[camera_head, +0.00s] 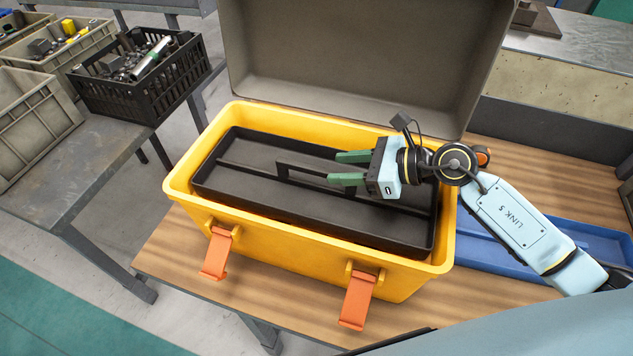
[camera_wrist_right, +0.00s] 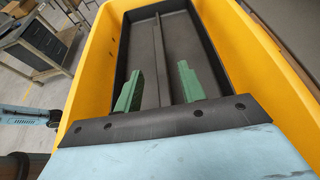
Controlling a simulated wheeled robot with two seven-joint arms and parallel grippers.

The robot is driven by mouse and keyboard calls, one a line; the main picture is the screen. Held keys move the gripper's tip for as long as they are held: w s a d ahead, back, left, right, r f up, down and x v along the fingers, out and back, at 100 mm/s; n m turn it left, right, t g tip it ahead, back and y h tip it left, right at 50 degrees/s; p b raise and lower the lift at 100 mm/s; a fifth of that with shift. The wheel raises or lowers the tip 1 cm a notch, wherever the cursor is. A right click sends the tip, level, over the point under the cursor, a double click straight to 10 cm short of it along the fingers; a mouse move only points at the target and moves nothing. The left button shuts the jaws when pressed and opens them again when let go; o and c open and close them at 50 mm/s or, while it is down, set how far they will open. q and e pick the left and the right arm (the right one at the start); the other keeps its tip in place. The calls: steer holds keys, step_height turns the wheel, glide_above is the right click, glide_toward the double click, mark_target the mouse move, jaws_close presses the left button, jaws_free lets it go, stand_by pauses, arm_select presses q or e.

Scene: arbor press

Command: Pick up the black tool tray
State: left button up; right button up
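The black tool tray (camera_head: 250,183) sits inside the yellow toolbox (camera_head: 312,262), below its rim. A raised handle (camera_head: 290,168) stands on the divider along the tray's middle. My right gripper (camera_head: 342,168) is open above the tray, its two green fingers apart and pointing left toward the handle. In the right wrist view the gripper (camera_wrist_right: 160,88) is open over the tray (camera_wrist_right: 207,47), with the divider running between the fingers. I cannot tell whether a finger touches the handle. My left gripper is not in view.
The toolbox's grey lid (camera_head: 355,60) stands open behind it. Orange latches (camera_head: 357,299) hang at the front. A blue tray (camera_head: 590,238) lies right of the box on the wooden table (camera_head: 190,262). A black crate (camera_head: 145,85) of parts stands on a bench at left.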

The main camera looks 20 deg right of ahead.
mark_target(317, 168)
steer(key=p+x, duration=0.1)
steer(key=x, duration=0.3)
steer(key=shift+c, duration=0.4)
jaws_close()
steer(key=shift+w, duration=0.1)
stand_by(0.9)
